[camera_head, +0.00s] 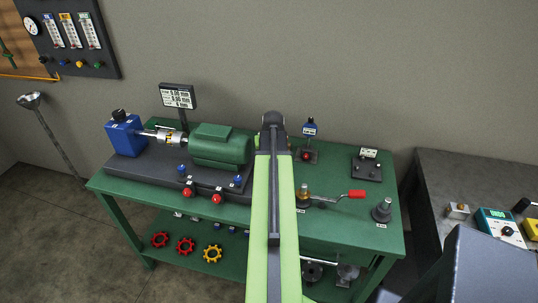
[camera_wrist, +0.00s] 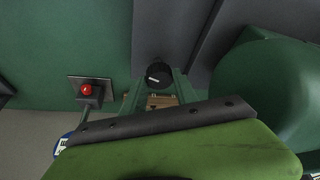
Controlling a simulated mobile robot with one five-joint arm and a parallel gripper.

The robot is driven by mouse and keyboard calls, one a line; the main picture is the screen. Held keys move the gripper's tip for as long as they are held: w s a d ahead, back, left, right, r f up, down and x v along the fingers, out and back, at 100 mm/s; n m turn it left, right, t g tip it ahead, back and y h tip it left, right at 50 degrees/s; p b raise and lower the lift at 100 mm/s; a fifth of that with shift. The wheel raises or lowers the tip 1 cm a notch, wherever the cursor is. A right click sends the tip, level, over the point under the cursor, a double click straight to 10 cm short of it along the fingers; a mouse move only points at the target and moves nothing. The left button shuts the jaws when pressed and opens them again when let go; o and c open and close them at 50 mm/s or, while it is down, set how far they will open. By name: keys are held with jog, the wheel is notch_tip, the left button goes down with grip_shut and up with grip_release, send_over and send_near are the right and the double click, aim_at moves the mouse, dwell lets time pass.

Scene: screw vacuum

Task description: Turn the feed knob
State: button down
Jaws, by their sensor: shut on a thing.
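A black round knob (camera_wrist: 154,71) with a short white pointer line shows in the wrist view, and I take it for the feed knob; no label on it can be read. The two green fingers of my gripper (camera_wrist: 157,79) stand on either side of the knob and are shut on it. The pointer lies nearly level in that view, tilted slightly. In the head view my green arm reaches forward over the green bench (camera_head: 345,230) and hides the knob and the gripper's fingers.
The green motor (camera_head: 221,146) stands close beside the knob. A red button on a small plate (camera_head: 307,156) is on the other side, with a blue sign (camera_head: 310,128) behind it. A red-handled lever (camera_head: 356,194) and a grey post (camera_head: 382,209) stand to the right.

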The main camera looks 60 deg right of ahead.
jog(key=shift+m, duration=0.6)
jog(key=shift+a+g, duration=0.1)
jog(key=shift+g, duration=0.2)
jog(key=c, duration=0.9)
grip_release()
jog(key=shift+c, duration=0.2)
jog(key=p+v, duration=1.6)
jog(key=v, duration=0.1)
jog(key=shift+a, duration=0.3)
